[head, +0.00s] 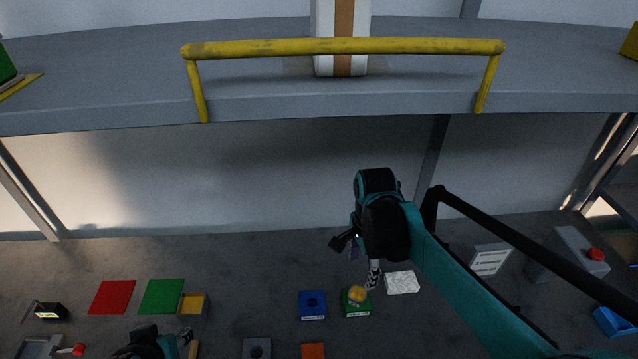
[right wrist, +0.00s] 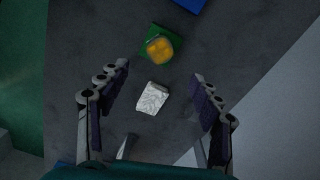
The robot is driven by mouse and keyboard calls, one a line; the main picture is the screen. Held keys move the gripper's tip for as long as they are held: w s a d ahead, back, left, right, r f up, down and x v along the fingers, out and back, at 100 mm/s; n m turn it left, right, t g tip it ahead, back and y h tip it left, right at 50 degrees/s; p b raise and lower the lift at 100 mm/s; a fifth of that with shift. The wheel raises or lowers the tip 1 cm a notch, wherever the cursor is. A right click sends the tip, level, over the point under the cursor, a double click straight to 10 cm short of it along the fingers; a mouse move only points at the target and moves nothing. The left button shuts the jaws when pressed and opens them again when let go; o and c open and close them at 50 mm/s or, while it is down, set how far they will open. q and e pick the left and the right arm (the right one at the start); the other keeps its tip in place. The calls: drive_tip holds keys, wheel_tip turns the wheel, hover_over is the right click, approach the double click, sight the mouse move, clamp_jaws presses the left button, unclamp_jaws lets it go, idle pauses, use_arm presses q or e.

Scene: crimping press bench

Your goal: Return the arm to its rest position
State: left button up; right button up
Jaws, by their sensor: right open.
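My right arm reaches in from the right in the head view, with its gripper (head: 358,258) held above the bench. In the right wrist view the right gripper (right wrist: 161,75) is open, its two purple-padded fingers wide apart with nothing held. A crumpled white packet (right wrist: 152,98) lies on the bench below, seen between the fingers; it also shows in the head view (head: 402,282). A part of my left arm shows at the bottom left of the head view, cut off by the edge; its fingers are not clear.
A green block (head: 357,311) bears a yellow-orange round piece (head: 356,295). A blue block (head: 312,305) stands beside it. Red (head: 112,297) and green (head: 161,296) mats lie left. A grey box with a red button (head: 596,254) stands right. A yellow rail (head: 340,47) fronts the upper shelf.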

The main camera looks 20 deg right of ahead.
drive_tip(key=s+a+f+n+t+b, duration=0.4)
drive_tip(key=a+n+t, duration=0.3)
drive_tip(key=n, duration=1)
drive_tip(key=shift+s+f+n+b, duration=0.3)
drive_tip(key=shift+s+b, duration=0.25)
drive_tip(key=shift+b, duration=0.2)
